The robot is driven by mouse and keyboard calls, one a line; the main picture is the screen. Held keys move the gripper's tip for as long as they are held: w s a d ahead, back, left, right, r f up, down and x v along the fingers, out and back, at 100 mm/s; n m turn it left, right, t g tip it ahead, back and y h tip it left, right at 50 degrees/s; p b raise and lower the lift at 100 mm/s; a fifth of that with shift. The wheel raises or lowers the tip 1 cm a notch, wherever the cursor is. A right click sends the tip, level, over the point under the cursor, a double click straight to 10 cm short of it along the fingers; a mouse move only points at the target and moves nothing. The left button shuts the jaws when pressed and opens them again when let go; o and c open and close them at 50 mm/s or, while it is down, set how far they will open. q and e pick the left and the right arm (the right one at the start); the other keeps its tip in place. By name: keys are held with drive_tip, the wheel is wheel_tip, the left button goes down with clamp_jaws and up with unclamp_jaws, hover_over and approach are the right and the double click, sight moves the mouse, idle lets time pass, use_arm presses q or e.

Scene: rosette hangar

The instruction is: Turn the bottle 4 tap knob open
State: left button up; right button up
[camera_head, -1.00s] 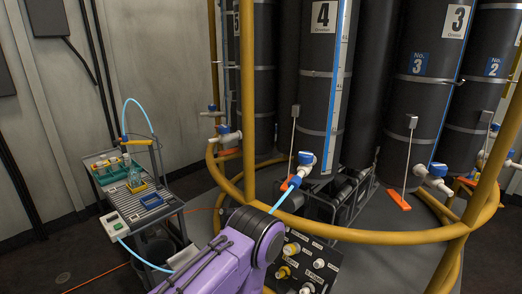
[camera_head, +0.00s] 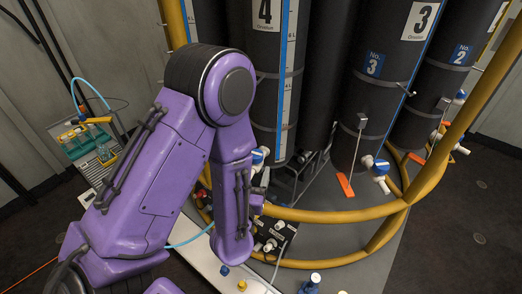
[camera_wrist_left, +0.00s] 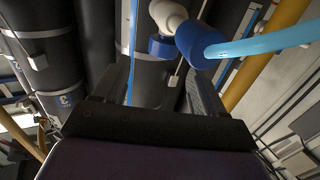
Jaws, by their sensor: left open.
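Bottle 4 (camera_head: 266,14) is a tall dark cylinder with a white "4" label and a blue-and-white scale strip. Its tap (camera_head: 259,155) has a blue knob and white body and is partly hidden behind my left arm in the head view. My left gripper (camera_head: 257,184) is just below the tap, mostly hidden by my forearm. In the left wrist view my open left gripper (camera_wrist_left: 157,68) points toward the tap. A blue knob (camera_wrist_left: 160,48) on a white elbow shows by the gap between the fingertips. Contact cannot be told. My right gripper is out of view.
A yellow rail (camera_head: 330,215) rings the bottles. A blue hose connector (camera_wrist_left: 197,43) with a light blue hose (camera_wrist_left: 262,43) is close to the right finger. Bottle 3 (camera_head: 400,60) stands to the right with its own tap (camera_head: 379,169). A cart (camera_head: 97,160) stands at left.

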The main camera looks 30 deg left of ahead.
sight(254, 158)
use_arm(q)
drive_tip(key=b, duration=0.2)
drive_tip(key=w+a+b, duration=0.1)
drive_tip(key=shift+w+a+f+b, duration=0.2)
drive_tip(key=shift+w+f+b, duration=0.1)
drive_tip(key=shift+f+b, duration=0.1)
drive_tip(key=shift+w+a+r+p, duration=0.35)
drive_tip(key=shift+w+r+p, duration=0.05)
drive_tip(key=shift+w+r, duration=0.25)
drive_tip(key=x, duration=0.1)
drive_tip(key=p+x, duration=0.1)
drive_tip(key=x, duration=0.2)
drive_tip(key=shift+w+d+f, duration=0.15)
drive_tip(key=shift+w+f, duration=0.05)
drive_tip(key=shift+w, duration=0.2)
drive_tip(key=shift+s, duration=0.2)
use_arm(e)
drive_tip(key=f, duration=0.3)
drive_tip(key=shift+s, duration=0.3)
use_arm(q)
drive_tip(key=c, duration=1)
